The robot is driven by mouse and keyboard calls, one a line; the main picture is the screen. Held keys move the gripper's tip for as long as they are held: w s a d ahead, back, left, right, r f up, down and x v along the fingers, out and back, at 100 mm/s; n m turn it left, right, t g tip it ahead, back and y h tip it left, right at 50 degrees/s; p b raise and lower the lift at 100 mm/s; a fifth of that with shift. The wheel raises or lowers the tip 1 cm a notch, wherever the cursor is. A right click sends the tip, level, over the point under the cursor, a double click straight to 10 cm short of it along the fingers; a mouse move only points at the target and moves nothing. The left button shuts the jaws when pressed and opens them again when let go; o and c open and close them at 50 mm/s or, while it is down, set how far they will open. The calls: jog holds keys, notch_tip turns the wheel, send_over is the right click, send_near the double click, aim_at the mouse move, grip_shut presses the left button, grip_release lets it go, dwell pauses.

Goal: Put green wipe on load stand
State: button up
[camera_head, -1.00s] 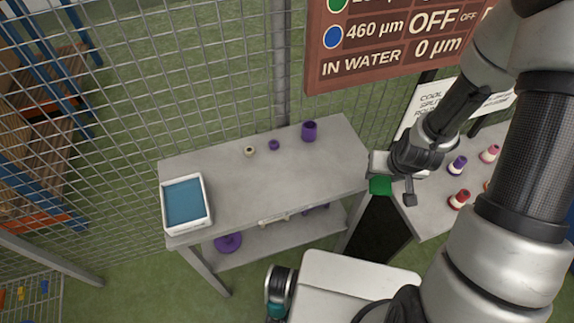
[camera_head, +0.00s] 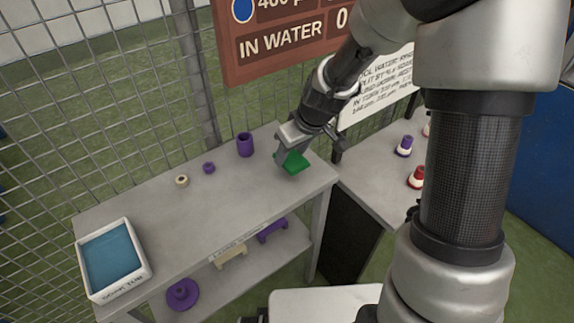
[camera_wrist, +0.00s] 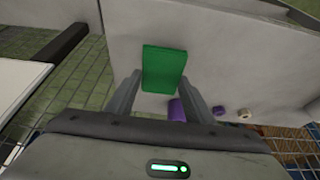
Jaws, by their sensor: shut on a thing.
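A green wipe (camera_head: 293,162), a flat square piece, is between the fingers of my gripper (camera_head: 287,155), which is shut on it. The wipe also shows in the wrist view (camera_wrist: 164,68), sticking out past both fingertips. In the head view it is over the right end of a grey two-level stand (camera_head: 215,205). I cannot tell whether the wipe touches the stand's top. A small label (camera_head: 236,246) is on the stand's front edge; its words are too small to read surely.
On the stand top are a purple cup (camera_head: 245,145), a small purple piece (camera_head: 208,168), a cream ring (camera_head: 182,181) and a white tub with blue inside (camera_head: 118,290). A side table (camera_head: 372,185) with spools stands at right. Wire mesh runs behind. The stand's front middle is clear.

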aim_at(293, 159)
jog(key=shift+f+b, duration=0.4)
jog(key=shift+f, duration=1.45)
jog(key=shift+f, duration=0.1)
jog(key=o, duration=0.9)
